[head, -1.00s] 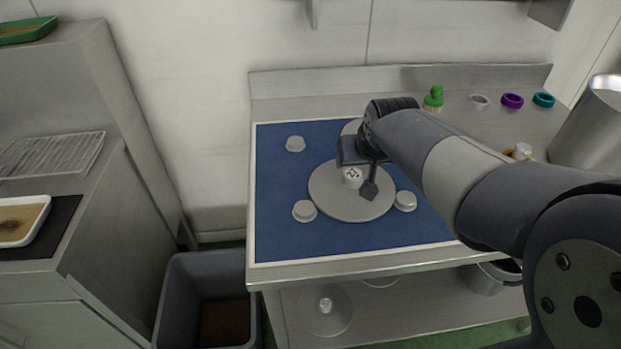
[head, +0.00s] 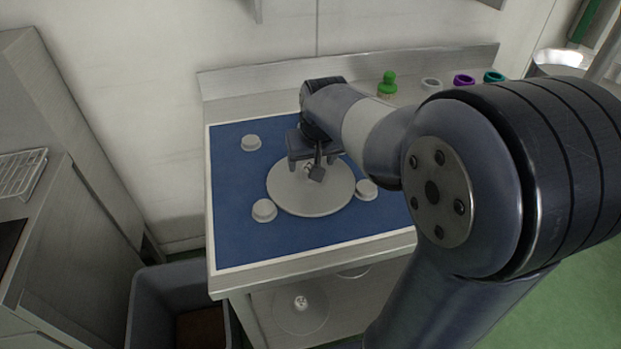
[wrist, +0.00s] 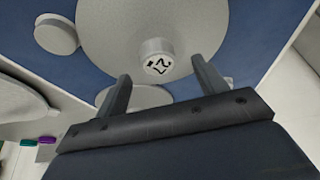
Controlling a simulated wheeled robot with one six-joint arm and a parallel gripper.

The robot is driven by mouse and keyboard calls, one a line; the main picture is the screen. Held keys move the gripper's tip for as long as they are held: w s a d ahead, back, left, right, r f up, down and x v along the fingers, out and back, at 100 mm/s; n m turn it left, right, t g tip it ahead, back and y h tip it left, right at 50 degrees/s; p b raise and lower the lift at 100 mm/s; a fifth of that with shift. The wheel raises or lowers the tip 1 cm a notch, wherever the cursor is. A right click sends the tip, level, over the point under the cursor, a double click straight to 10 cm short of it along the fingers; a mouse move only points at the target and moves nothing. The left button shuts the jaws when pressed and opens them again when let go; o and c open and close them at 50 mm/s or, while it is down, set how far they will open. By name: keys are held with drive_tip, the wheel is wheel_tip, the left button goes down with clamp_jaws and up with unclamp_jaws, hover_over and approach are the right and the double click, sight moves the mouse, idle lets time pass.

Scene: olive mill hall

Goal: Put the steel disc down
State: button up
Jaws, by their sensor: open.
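The steel disc (head: 300,198) is a flat round grey plate lying at the blue mat (head: 235,245) on the bench. It also fills the upper middle of the wrist view (wrist: 115,28). Its raised centre knob (wrist: 157,58) has a dark mark on top. My gripper (head: 308,168) is above the disc's centre and hides most of the knob in the head view. In the wrist view my gripper (wrist: 160,70) has its fingers apart, with the knob between or just beyond the tips. I cannot tell how far the tips are from it.
Small grey pucks stand around the disc: back left (head: 251,142), front left (head: 264,209), right (head: 367,189). A green-topped item (head: 388,83) and coloured rings (head: 464,80) stand at the back. Another knobbed disc (head: 299,318) lies on the lower shelf. A grey bin (head: 160,300) stands front left.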

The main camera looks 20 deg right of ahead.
drive_tip(key=x, duration=0.3)
drive_tip(key=shift+d+f, duration=0.1)
drive_tip(key=shift+f, duration=0.15)
drive_tip(key=c, duration=1.4)
drive_tip(key=shift+w+r, duration=0.1)
drive_tip(key=shift+r, duration=0.1)
clamp_jaws()
